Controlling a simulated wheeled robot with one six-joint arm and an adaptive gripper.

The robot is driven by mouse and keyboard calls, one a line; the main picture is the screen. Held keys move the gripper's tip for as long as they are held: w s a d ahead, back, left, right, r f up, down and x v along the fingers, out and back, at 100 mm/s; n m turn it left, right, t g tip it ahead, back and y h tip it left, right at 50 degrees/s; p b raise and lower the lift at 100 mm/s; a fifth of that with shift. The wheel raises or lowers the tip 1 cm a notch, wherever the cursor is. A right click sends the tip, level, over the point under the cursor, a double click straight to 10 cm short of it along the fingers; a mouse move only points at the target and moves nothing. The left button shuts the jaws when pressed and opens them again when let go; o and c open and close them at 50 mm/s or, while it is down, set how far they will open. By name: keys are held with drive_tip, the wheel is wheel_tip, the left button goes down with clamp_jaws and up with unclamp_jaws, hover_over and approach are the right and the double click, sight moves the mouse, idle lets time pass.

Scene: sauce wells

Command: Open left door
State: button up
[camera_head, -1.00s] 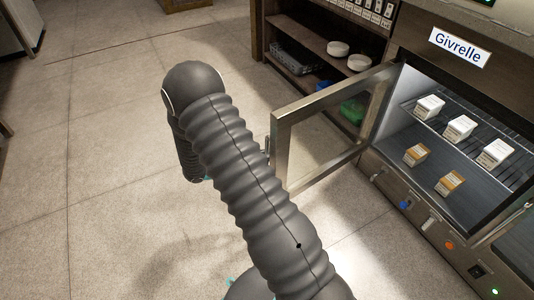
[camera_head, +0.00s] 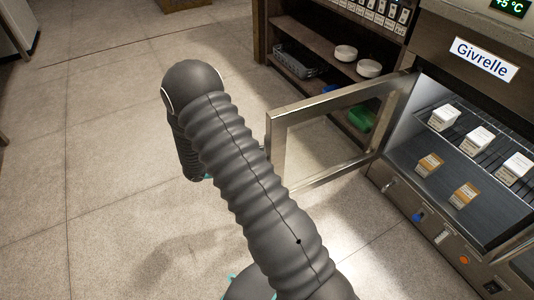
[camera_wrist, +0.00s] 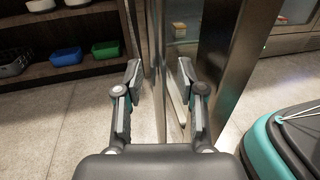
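The left door (camera_head: 328,181) of the Givrelle fridge is a metal-framed glass panel, standing swung out from the left side of the lit opening. Its free edge is beside my arm in the head view. My gripper is hidden behind my arm there. In the wrist view my gripper (camera_wrist: 160,80) has its two fingers apart, with a vertical metal strip of the door (camera_wrist: 155,50) passing in the gap between them. I cannot tell whether either finger touches the strip. Glass and a wider metal upright show to the right.
The fridge (camera_head: 408,187) holds several small cartons on two levels. A dark shelf unit (camera_head: 262,40) with bowls (camera_head: 369,68), a wire basket and a green container (camera_head: 360,121) stands left of it. The floor (camera_head: 90,150) left of my arm is clear.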

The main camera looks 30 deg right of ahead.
drive_tip(key=w+a, duration=0.2)
drive_tip(key=a, duration=1)
drive_tip(key=shift+w, duration=0.15)
drive_tip(key=shift+d, duration=0.1)
drive_tip(key=s+f+m+g+y, duration=0.1)
drive_tip(key=s+f+m+y, duration=0.15)
drive_tip(key=s+f, duration=0.3)
drive_tip(key=s+a+r+m+g+y, duration=0.1)
drive_tip(key=s+a+r+m+y, duration=0.15)
drive_tip(key=s+y, duration=0.2)
drive_tip(key=s+d+r+m+t+y+p, duration=0.1)
drive_tip(key=s+r+m+t+y+p, duration=0.2)
drive_tip(key=r, duration=1.3)
drive_tip(key=s+r+m+t+y+p, duration=0.3)
drive_tip(key=s+r+m+t+y, duration=0.4)
drive_tip(key=r, duration=0.9)
drive_tip(key=s+t, duration=0.1)
drive_tip(key=s, duration=0.2)
drive_tip(key=shift+d+r+m+y, duration=0.3)
drive_tip(key=shift+d+r+m, duration=0.1)
